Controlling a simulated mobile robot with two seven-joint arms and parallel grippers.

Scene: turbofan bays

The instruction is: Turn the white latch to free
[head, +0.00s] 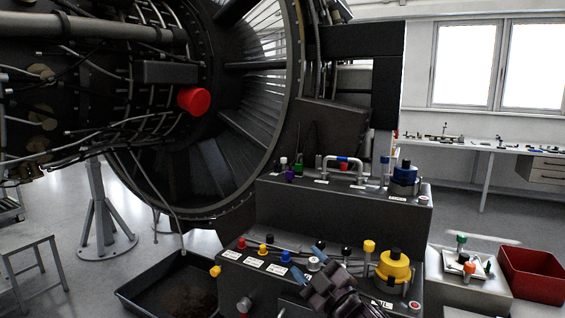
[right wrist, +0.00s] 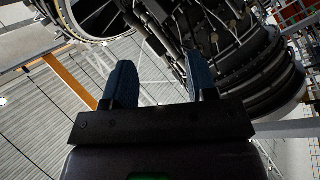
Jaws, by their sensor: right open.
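Several coloured latches stand on the lower step of the dark console. A white one (head: 314,263) is at the middle of the row, right of a blue one (head: 285,256), with a label plate by it. My right gripper (head: 306,259) comes up from the bottom edge, open, its two blue fingers appearing on either side of the white latch. I cannot tell whether they touch it or are nearer to me. The right gripper also shows in the right wrist view (right wrist: 160,70), with nothing between its fingers. Another white-topped part (head: 283,161) stands on the upper step. My left gripper is not in view.
Red (head: 241,243), yellow (head: 263,249) and black (head: 346,252) knobs stand close by. A large yellow cap (head: 394,267) is to the right, a blue one (head: 404,174) above. The engine (head: 237,110) rises behind. A dark tray (head: 140,291) and red bin (head: 535,270) flank the console.

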